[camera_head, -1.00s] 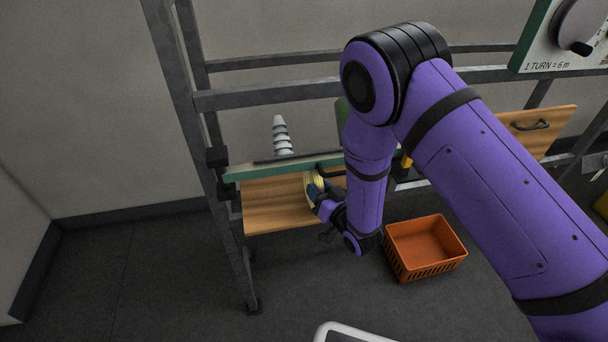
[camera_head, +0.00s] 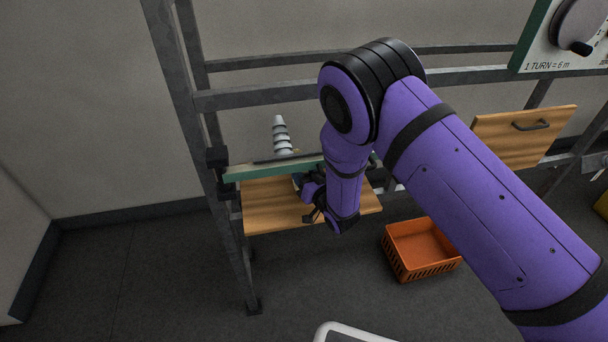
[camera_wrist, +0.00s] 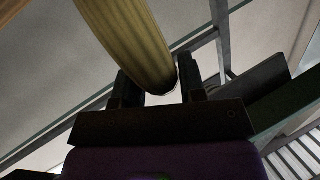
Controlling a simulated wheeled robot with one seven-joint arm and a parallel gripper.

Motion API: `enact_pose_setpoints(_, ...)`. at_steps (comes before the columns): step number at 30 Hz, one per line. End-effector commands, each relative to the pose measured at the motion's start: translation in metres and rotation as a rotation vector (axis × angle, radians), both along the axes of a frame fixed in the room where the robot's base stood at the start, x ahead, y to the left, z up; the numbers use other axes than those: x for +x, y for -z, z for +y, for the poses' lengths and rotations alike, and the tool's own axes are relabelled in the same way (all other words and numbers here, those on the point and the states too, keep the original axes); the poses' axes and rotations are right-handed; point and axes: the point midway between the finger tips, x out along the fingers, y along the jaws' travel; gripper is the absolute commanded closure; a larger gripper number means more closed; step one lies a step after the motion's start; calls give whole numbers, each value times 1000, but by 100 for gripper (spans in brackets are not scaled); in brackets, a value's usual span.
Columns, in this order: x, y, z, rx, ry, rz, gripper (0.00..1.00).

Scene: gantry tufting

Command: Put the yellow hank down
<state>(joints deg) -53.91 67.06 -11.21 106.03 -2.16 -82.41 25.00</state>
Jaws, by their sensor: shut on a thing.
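The yellow hank (camera_wrist: 130,35) fills the upper middle of the wrist view as a thick, ribbed, curved bundle. Its lower end lies between the two dark fingers of my gripper (camera_wrist: 157,82), which is shut on it. In the head view my gripper (camera_head: 303,184) is near the green rail above the wooden shelf (camera_head: 265,210). My arm and gripper hide most or all of the hank there. I cannot tell whether the hank touches the shelf or rail.
A grey ringed cone (camera_head: 281,135) stands behind the green rail (camera_head: 250,171). An orange basket (camera_head: 420,250) is on the floor at right. A wooden panel with a handle (camera_head: 525,140) and a crank board (camera_head: 560,45) are farther right. The shelf's left part is bare.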

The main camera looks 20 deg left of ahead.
Motion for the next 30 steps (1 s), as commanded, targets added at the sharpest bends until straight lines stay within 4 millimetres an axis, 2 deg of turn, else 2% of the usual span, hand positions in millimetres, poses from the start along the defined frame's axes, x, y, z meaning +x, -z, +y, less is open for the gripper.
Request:
enact_pose_setpoints(2, 0, 2, 0, 0, 0, 0, 90)
enact_pose_setpoints(3, 0, 2, 0, 0, 0, 0, 58)
enact_pose_setpoints(6, 0, 2, 0, 0, 0, 0, 37)
enact_pose_setpoints(17, -2, 0, -2, -1, 1, 1, 37)
enact_pose_setpoints(23, -19, 0, -25, -1, 2, 3, 37)
enact_pose_setpoints(30, -49, -1, -63, -1, 2, 2, 37)
